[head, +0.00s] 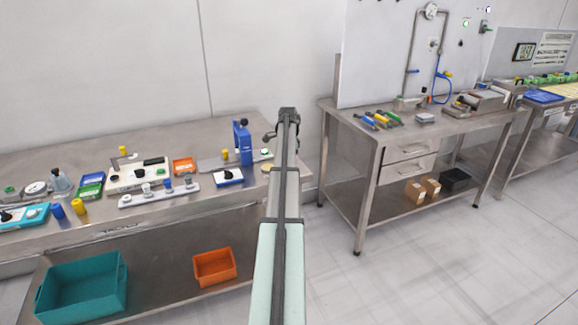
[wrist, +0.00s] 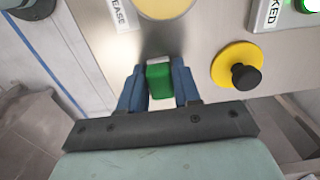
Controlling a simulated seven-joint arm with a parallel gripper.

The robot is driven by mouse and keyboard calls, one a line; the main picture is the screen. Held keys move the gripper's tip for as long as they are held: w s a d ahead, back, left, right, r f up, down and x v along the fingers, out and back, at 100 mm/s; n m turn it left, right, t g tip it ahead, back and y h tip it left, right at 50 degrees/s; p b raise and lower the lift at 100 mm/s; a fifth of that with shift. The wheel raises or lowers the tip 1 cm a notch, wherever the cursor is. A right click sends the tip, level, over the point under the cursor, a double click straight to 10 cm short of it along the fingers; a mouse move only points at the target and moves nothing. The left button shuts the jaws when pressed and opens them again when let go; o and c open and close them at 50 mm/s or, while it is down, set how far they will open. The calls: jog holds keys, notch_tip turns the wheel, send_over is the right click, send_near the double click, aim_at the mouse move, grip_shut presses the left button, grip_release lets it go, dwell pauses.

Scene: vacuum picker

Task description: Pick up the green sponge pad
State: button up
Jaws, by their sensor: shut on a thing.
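The green sponge pad (wrist: 160,84) is a small green block in the wrist view, with a pale patch at its far end. My gripper (wrist: 158,72) has its two blue fingers on either side of it, shut on it. The pad lies over or against a grey metal surface; I cannot tell whether it touches it. In the head view my arm reaches to the right end of the left bench, and my fingers and the pad are hidden there.
In the wrist view a yellow disc with a black knob (wrist: 239,76) stands right of the pad. A green light (wrist: 308,5) is at the top right. In the head view a blue upright device (head: 243,143) stands on the left bench (head: 225,122), left of my arm.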

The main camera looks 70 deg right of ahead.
jog(key=c, duration=0.4)
jog(key=shift+r, duration=0.1)
notch_tip(320, 180, up, 10)
jog(key=shift+f, duration=0.1)
dwell(0.4)
jog(key=o, duration=0.4)
jog(key=c, duration=0.3)
